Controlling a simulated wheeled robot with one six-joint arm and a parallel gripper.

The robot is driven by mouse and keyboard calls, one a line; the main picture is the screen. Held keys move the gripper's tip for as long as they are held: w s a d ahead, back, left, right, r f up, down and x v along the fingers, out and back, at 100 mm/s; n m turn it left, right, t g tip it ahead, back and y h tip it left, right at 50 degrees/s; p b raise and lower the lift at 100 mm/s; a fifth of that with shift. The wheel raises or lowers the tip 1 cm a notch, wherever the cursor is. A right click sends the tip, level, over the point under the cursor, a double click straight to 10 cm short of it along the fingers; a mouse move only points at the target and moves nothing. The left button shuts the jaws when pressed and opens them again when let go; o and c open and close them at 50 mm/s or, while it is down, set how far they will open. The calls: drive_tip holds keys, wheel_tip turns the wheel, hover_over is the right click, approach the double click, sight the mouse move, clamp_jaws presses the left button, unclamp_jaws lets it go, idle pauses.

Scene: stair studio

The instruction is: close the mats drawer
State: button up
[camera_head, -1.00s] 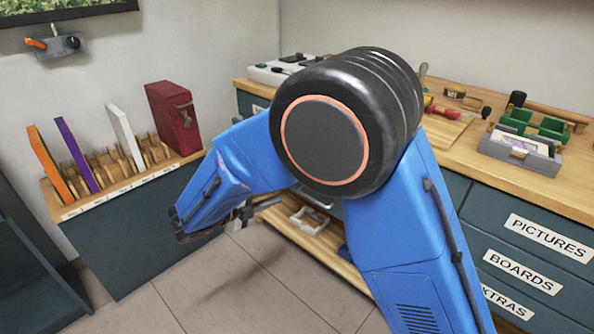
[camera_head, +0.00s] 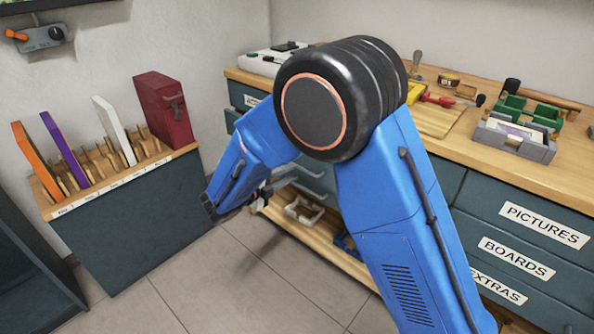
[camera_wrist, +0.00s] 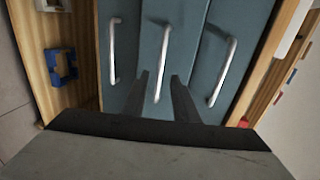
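The drawer stack shows in the wrist view as teal fronts with three metal bar handles, turned sideways. The middle front's handle (camera_wrist: 163,65) lies between my gripper's two dark fingers (camera_wrist: 160,76). The fingers are spread apart with a gap around the handle; contact cannot be told. My arm hides most of this stack, and no mats label is readable. My gripper (camera_head: 262,190) is partly hidden behind my forearm, close to the drawer fronts.
A low wooden shelf (camera_head: 325,235) below the drawers holds a pale frame (camera_head: 305,211) and a blue piece (camera_wrist: 62,66). Drawers labelled PICTURES (camera_head: 545,225), BOARDS (camera_head: 517,258) and EXTRAS stand at right. A rack cabinet (camera_head: 140,220) stands left. Grey floor is clear between.

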drive_tip(key=shift+x, duration=2.65)
clamp_jaws()
